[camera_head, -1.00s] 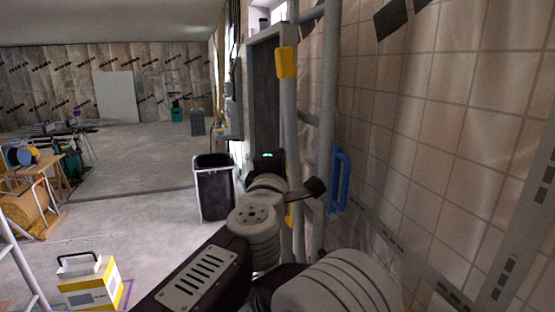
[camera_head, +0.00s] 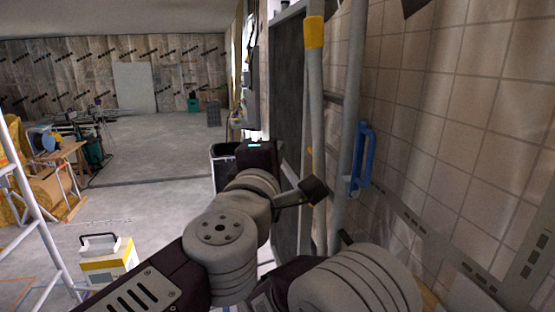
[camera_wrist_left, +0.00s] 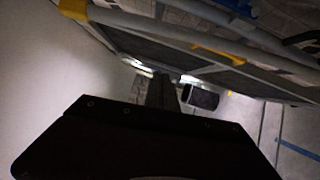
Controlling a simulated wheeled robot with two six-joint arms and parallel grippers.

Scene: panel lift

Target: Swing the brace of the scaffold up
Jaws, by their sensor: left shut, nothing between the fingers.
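A grey scaffold tube with a yellow band, which looks like the brace (camera_head: 315,95), stands nearly upright at the wall in the head view. A thicker grey scaffold post (camera_head: 348,110) stands to its right, with a blue handle (camera_head: 364,157) beside it. My left gripper (camera_head: 313,190) is shut and empty, its dark tip overlapping the lower part of the banded tube; I cannot tell whether they touch. In the left wrist view, my dark gripper (camera_wrist_left: 163,92) points up the picture, below a grey bar (camera_wrist_left: 130,20) with yellow pieces.
A black bin (camera_head: 225,165) stands behind my left arm. The tiled wall (camera_head: 480,120) closes the right side. A white-and-yellow box (camera_head: 106,262) and a ladder (camera_head: 38,220) are at left.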

